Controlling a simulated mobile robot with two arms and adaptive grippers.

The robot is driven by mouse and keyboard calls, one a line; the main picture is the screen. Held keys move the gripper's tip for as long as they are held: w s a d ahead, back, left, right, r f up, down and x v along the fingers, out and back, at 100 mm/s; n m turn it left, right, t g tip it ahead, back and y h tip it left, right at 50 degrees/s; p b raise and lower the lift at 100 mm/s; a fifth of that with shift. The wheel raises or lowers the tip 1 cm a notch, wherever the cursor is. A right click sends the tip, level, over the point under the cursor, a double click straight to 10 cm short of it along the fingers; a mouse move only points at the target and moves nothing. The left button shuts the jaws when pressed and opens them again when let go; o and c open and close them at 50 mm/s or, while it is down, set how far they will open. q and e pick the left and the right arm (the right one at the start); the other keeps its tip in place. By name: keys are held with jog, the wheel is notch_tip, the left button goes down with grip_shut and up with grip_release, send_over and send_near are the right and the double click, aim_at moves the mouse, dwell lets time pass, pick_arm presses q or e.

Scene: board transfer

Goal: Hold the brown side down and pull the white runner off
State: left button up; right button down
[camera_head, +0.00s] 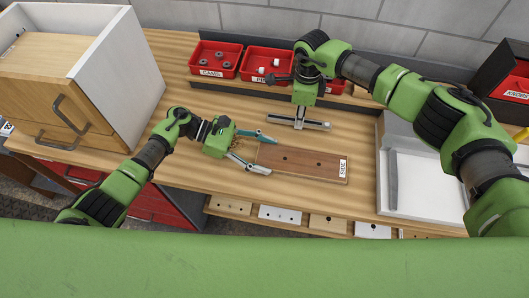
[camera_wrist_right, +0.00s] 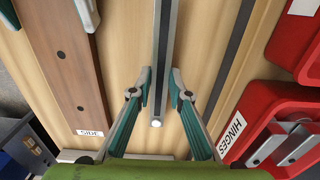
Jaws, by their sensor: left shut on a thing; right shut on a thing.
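The brown side (camera_head: 315,167) lies flat on the bench, a board with dark holes and a SIDE label at its right end. It also shows at the left of the right wrist view (camera_wrist_right: 72,70). My left gripper (camera_head: 271,155) has its fingers along the two long edges of the board's left end and is shut on it. My right gripper (camera_head: 299,117) is shut across the runner (camera_head: 315,125), a narrow grey-white bar behind the board. In the wrist view the runner (camera_wrist_right: 163,50) lies between the fingers, with bare wood separating it from the board.
Red bins (camera_head: 216,60) stand on a ledge behind the runner. A white tray (camera_head: 425,212) with a grey bar is at the right. A white cabinet with wooden drawers (camera_head: 125,85) stands at the left. Bare bench (camera_head: 225,185) lies left of the board.

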jog(key=c, duration=1.8)
grip_release()
notch_tip(320, 180, up, 12)
pick_arm(q)
jog(key=o, duration=1.4)
jog(key=shift+r, duration=0.1)
